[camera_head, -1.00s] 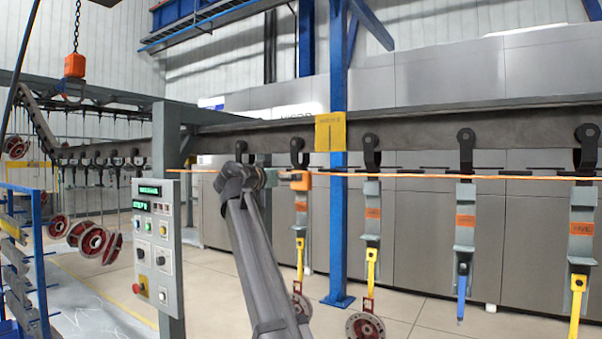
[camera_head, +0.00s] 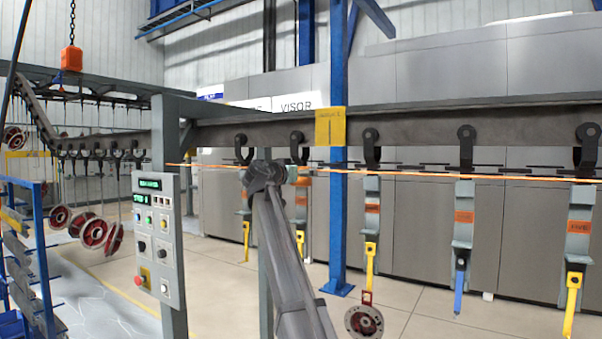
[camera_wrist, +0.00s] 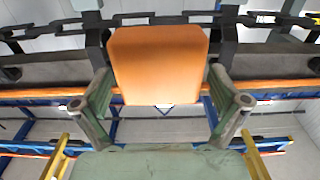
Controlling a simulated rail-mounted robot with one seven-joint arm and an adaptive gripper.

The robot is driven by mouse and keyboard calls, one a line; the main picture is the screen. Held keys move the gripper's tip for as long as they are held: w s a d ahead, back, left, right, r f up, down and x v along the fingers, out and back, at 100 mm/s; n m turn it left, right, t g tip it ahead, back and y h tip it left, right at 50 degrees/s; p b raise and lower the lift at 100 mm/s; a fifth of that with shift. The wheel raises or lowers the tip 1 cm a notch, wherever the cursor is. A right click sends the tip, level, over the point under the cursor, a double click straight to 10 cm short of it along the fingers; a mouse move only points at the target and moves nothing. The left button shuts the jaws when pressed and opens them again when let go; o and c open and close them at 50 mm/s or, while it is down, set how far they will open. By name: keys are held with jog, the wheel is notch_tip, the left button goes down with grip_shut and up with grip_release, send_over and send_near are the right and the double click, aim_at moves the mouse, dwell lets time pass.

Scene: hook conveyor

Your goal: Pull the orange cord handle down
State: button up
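The orange cord handle, a blocky orange piece (camera_wrist: 160,65), fills the upper middle of the wrist view. In the head view it does not show; my arm's end seems to cover it. The orange cord (camera_head: 400,173) runs level across the head view, below the conveyor beam, and behind the handle in the wrist view (camera_wrist: 275,86). My gripper (camera_wrist: 160,100) has its two fingers spread, one at each side of the handle's lower part, with a slim gap visible at the left. Whether either finger touches it, I cannot tell. In the head view my gripper (camera_head: 290,174) is at cord height.
A grey control panel (camera_head: 158,235) stands left of my arm. A blue post (camera_head: 338,230) with a yellow plate (camera_head: 331,126) stands to the right. Hooks with grey hangers (camera_head: 464,215) and a red-grey wheel (camera_head: 364,321) hang from the dark conveyor beam (camera_head: 420,136).

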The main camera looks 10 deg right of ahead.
jog(key=c, duration=1.5)
notch_tip(320, 180, down, 5)
jog(key=b, duration=0.6)
jog(key=shift+f, duration=0.15)
jog(key=o, duration=1.7)
jog(key=v, duration=1.2)
